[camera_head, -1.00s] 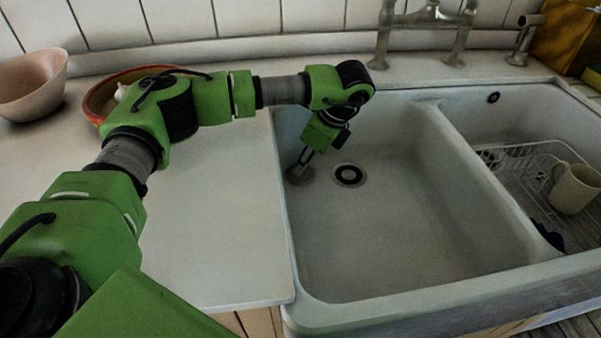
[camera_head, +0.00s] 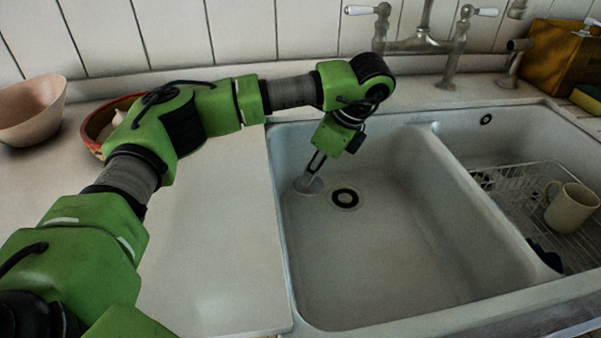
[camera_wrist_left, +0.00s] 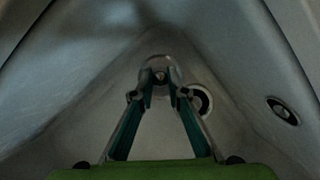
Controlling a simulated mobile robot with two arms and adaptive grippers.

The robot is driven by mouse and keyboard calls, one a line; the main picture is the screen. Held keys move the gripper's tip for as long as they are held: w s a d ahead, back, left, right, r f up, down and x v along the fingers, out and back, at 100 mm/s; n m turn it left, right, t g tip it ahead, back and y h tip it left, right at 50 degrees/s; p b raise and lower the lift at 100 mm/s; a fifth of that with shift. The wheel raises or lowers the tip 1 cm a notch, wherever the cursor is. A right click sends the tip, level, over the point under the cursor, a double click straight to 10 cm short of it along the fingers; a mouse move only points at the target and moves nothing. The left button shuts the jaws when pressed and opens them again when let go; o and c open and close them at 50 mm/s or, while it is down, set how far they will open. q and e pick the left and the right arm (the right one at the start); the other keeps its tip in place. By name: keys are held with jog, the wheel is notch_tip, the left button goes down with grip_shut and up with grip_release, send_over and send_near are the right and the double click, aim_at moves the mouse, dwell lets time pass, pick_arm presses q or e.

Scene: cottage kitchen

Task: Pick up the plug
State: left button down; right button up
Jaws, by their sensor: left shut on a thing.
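The plug (camera_head: 309,186), a small grey disc, is in the left basin of the white sink, to the left of the dark drain hole (camera_head: 345,198). My left gripper (camera_head: 309,178) reaches down into the basin and is shut on the plug's top. In the left wrist view the plug (camera_wrist_left: 160,67) shows at the tips of the left gripper (camera_wrist_left: 161,84). I cannot tell how far the plug is above the basin floor. My right gripper is not in view.
The sink's left basin is otherwise bare. A divider (camera_head: 490,195) separates it from the right basin, where a wire rack (camera_head: 520,190) holds a mug (camera_head: 571,207). A tap (camera_head: 420,42) stands behind. Bowls, including a pink one (camera_head: 30,110), stand on the left counter.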

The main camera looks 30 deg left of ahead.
pick_arm(q)
jog(key=s+d, duration=0.3)
jog(key=d, duration=1.3)
jog(key=shift+s, duration=0.4)
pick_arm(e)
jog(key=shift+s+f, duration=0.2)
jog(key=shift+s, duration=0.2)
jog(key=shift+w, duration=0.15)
